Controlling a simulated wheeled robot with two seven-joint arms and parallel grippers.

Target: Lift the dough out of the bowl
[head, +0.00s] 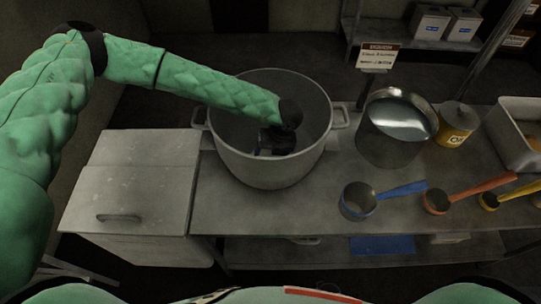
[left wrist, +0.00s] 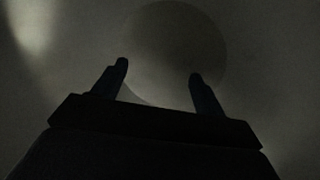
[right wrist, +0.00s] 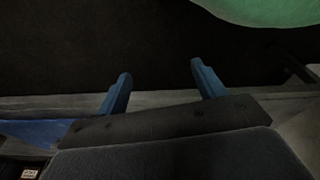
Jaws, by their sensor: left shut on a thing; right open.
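The large grey metal bowl (head: 230,160), a deep pot with two side handles, stands on the counter. My left arm reaches over its rim, and my left gripper (head: 267,150) is down inside it. In the left wrist view my left gripper (left wrist: 160,75) has its fingers on either side of a dim, pale round thing, the dough (left wrist: 175,45), and is shut on it. The dough is hard to make out in the head view. My right gripper (right wrist: 160,85) is open and empty, seen only in the right wrist view.
Right of the bowl stand a metal container (head: 395,145) and a yellow canister (head: 456,125). Blue (head: 358,202), red (head: 437,203) and yellow (head: 489,202) scoops lie along the front. A lidded bin (head: 130,180) stands left. The bowl's walls surround my left gripper.

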